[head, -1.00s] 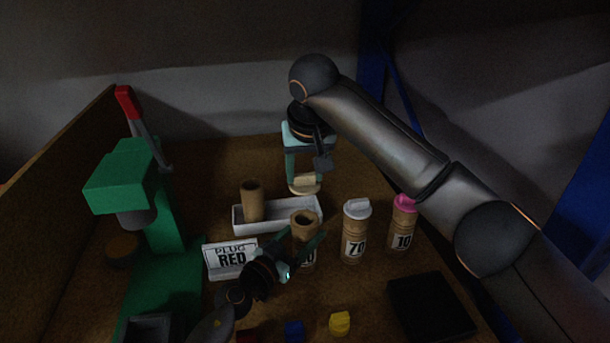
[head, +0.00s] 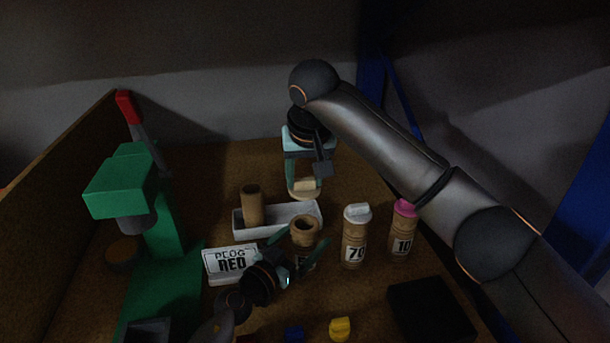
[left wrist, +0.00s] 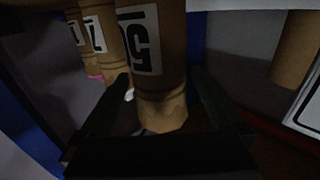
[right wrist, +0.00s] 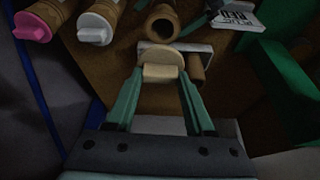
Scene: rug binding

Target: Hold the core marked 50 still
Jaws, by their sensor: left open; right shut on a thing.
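The core marked 50 (left wrist: 137,40) is a brown tube with an open top, standing upright (head: 304,232). In the head view its label is mostly hidden by my left gripper (head: 297,246). That gripper is open, with one finger on each side of the core, as the left wrist view (left wrist: 160,100) also shows. I cannot tell whether either finger touches it. My right gripper (head: 304,178) is shut on a beige plug (right wrist: 162,66), a disc with a raised grip bar. It holds the plug above and behind the core, over the white tray.
The white tray (head: 290,214) holds a plain brown tube (head: 251,203). Cores marked 70 (head: 355,238) and 10 (head: 402,232) stand to the right, capped. A PLUG RED sign (head: 231,262), a green press (head: 165,235), a black pad (head: 430,308) and a yellow plug (head: 340,328) are nearby.

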